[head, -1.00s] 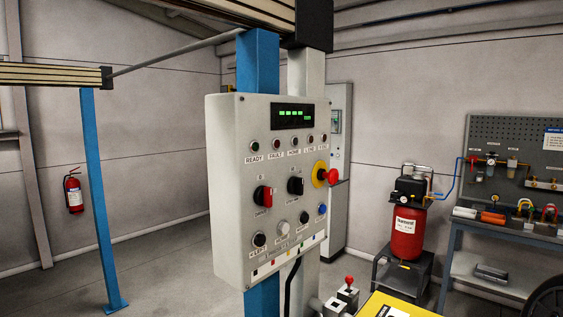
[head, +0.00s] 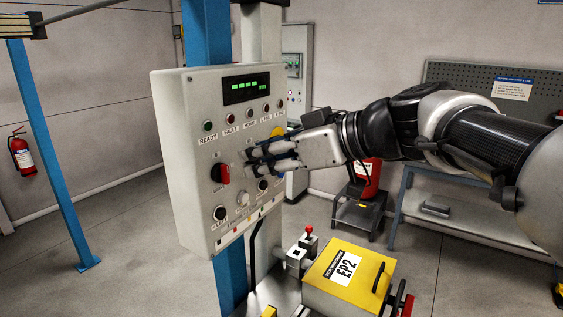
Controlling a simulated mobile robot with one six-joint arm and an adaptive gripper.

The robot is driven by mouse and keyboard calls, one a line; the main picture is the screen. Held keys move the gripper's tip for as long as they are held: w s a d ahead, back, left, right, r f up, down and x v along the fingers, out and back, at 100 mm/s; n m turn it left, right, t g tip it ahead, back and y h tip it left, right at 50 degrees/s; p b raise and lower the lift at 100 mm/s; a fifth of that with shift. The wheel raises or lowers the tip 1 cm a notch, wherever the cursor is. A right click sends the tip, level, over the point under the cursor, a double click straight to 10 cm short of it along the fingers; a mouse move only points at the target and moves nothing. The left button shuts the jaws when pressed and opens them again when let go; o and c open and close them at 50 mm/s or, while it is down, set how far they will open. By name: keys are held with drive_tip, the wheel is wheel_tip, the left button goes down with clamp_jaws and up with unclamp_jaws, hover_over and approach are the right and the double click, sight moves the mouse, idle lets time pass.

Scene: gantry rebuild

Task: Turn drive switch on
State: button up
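The grey control panel (head: 186,160) hangs on the posts, facing left of my arm. A red rotary switch (head: 222,173) on a black base sits on its left half, with its handle upright. A black rotary switch stood to the right of the red one earlier; my gripper now covers that spot. I cannot read the switch labels, so I cannot tell which is the drive switch. My gripper (head: 252,160) reaches in from the right, its fingertips at or very near the panel face. Whether the fingers are closed on the black switch is hidden.
Indicator lamps (head: 230,117) and a lit green display (head: 246,88) are above my gripper. Push buttons (head: 220,212) sit below. A yellow EP2 box (head: 330,298) stands low in front.

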sight(226, 165)
drive_tip(key=x, duration=0.8)
clamp_jaws()
